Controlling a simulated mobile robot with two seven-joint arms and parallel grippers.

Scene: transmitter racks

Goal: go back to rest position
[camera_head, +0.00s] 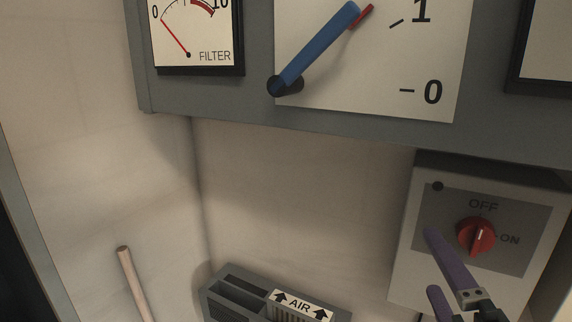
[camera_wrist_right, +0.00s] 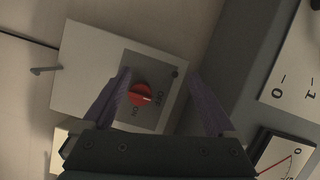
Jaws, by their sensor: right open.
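My right gripper (camera_head: 432,260) is at the lower right of the head view, its two purple fingers apart and nothing between them. The right wrist view also shows the gripper (camera_wrist_right: 160,74), with the fingers spread wide. A red rotary knob (camera_head: 476,236) sits on a grey plate marked OFF and ON, on a pale switch box. The knob also shows in the right wrist view (camera_wrist_right: 140,94), close beside one finger in the picture. I cannot tell the exact gap, but I see no grip on it. My left gripper is out of view.
Above is a grey panel (camera_head: 350,122) with a blue lever (camera_head: 318,46) on a 1–0 scale and a FILTER gauge (camera_head: 194,30). Below stand an AIR-labelled grey unit (camera_head: 235,285) and a pale rod (camera_head: 131,280). The wall (camera_head: 300,190) between them is clear.

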